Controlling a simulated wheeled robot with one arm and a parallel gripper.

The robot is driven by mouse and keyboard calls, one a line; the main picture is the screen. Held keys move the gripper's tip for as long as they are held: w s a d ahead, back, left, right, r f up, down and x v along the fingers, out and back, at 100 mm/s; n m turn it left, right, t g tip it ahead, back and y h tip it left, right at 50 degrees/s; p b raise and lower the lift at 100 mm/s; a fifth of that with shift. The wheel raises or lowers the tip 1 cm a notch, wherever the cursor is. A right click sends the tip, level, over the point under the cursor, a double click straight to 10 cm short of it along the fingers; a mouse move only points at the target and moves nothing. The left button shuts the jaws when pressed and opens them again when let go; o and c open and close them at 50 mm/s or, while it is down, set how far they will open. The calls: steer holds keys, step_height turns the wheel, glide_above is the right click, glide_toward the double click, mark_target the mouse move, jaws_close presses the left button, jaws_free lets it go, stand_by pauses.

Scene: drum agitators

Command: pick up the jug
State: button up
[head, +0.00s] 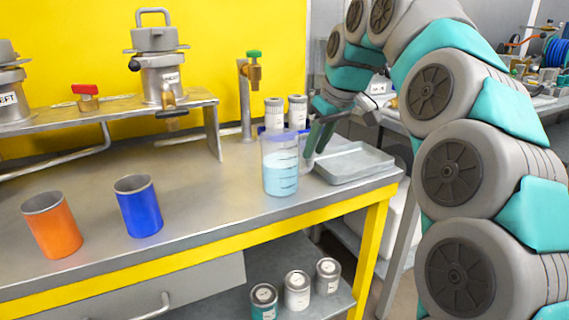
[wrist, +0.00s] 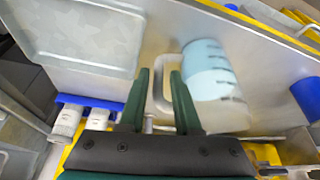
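The jug (head: 281,168) is clear with light blue liquid and dark level marks. It stands upright on the metal bench near the front edge, left of the tray. In the wrist view the jug (wrist: 212,85) is at the upper right, its handle (wrist: 158,90) on the left. My gripper (head: 314,145) is at the jug's right side, by the handle. In the wrist view my gripper (wrist: 159,73) is open, with the handle showing between its two fingers. I cannot tell whether a finger touches it.
A metal tray (head: 354,163) lies close to the right. Two white-labelled containers (head: 285,113) stand behind the jug, with a green-handled tap (head: 253,72) nearby. A blue cup (head: 138,208) and an orange cup (head: 52,227) stand left. Bench space between the blue cup and jug is clear.

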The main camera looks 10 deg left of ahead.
steer(key=x, duration=0.4)
steer(key=shift+w, duration=0.1)
steer(key=shift+c, duration=0.4)
jaws_close()
stand_by(0.9)
